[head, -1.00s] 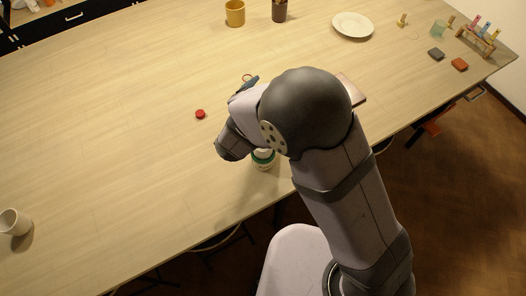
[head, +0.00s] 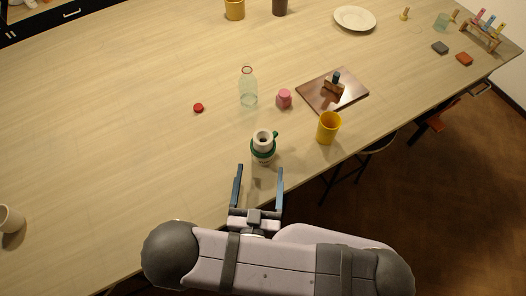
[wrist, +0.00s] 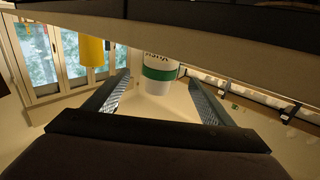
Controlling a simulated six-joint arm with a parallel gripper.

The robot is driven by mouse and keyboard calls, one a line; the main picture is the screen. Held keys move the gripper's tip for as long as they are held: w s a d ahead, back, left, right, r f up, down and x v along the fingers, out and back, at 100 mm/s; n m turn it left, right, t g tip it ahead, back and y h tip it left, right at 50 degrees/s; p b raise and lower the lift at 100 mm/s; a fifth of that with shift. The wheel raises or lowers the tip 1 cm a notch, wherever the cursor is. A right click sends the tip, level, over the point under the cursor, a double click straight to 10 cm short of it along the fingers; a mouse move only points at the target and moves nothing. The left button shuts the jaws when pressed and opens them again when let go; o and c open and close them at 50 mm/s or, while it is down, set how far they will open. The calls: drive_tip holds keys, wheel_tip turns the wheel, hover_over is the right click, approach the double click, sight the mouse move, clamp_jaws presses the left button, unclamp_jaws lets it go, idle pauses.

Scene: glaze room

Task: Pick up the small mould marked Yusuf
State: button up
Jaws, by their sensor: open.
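A small white vessel (head: 263,147) with a green band and a small green side part stands upright near the table's front edge in the head view. In the wrist view the white vessel (wrist: 160,68) shows dark lettering above its green band, too small and oddly turned to read surely. I cannot confirm the name Yusuf, and it looks more like a mug or jar than a mould. My gripper (head: 259,170) is open and empty, its two blue fingers pointing at the vessel from the front. The vessel lies ahead, roughly between the finger lines.
A yellow cup (head: 328,128) stands to the right, also in the wrist view (wrist: 92,52). A pink cup (head: 284,98), clear green bottle (head: 248,88) and brown board (head: 312,96) with a stamp-like block are behind. A red cap (head: 198,108) lies left.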

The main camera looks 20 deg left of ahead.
sight(262, 158)
drive_tip(key=shift+w+a+f, duration=0.1)
drive_tip(key=shift+w+a, duration=0.1)
drive_tip(key=shift+w, duration=1)
drive_tip(key=shift+w+a, duration=0.2)
drive_tip(key=shift+w, duration=1)
drive_tip(key=shift+w+a+f, duration=0.1)
drive_tip(key=shift+w+a, duration=0.1)
drive_tip(key=shift+w, duration=1)
drive_tip(key=shift+r, duration=0.1)
drive_tip(key=c, duration=1.4)
